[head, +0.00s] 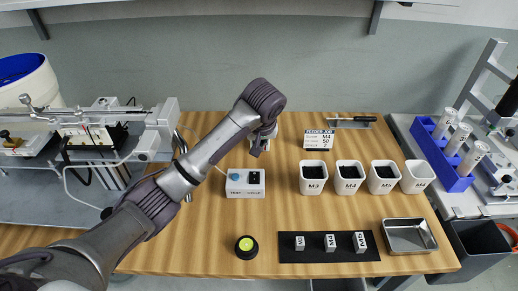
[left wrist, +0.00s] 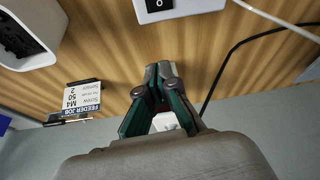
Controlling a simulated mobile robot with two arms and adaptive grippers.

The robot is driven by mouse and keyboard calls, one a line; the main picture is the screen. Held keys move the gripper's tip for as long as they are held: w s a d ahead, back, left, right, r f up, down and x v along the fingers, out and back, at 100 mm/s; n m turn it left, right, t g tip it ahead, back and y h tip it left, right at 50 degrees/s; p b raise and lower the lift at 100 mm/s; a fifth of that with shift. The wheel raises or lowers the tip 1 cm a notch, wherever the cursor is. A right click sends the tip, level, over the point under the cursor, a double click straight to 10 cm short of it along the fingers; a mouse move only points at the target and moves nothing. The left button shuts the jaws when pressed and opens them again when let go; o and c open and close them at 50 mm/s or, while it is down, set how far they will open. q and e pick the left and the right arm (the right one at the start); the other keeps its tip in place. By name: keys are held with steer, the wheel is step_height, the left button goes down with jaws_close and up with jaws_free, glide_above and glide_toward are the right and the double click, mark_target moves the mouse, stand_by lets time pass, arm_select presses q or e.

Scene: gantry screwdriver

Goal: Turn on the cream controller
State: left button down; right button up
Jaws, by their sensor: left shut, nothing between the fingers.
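The cream controller (head: 245,184) is a small pale box on the wooden table, with a blue knob on its left and a dark switch on its right. In the left wrist view, part of the controller (left wrist: 185,14) shows at the top edge, with a black rocker switch marked 0 (left wrist: 158,4) cut off by the frame. My left gripper (left wrist: 158,72) is shut and empty, its fingertips pointing toward the controller but apart from it. In the head view, my left gripper (head: 256,150) is just behind the controller, small and partly hidden by its wrist.
White bins (head: 313,190) with dark contents stand right of the controller. A black round pad with a yellow-green centre (head: 246,246) and a black mat (head: 290,255) are in front. A cable runs near the controller.

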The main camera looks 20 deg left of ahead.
arm_select(q)
steer(key=x, duration=0.4)
steer(key=shift+a+f, duration=0.1)
steer(key=shift+f, duration=0.3)
steer(key=x, duration=0.5)
steer(key=shift+f+b, duration=0.25)
steer(key=shift+b, duration=0.15)
steer(key=w, duration=0.1)
steer(key=w+a, duration=0.1)
steer(key=shift+w+r, duration=0.1)
steer(key=shift+w, duration=0.15)
steer(key=shift+w+a, duration=0.2)
steer(key=shift+w, duration=0.45)
arm_select(e)
steer(key=shift+s+f, duration=0.3)
steer(key=shift+s, duration=0.35)
steer(key=shift+s+f, duration=0.25)
steer(key=shift+s, duration=0.35)
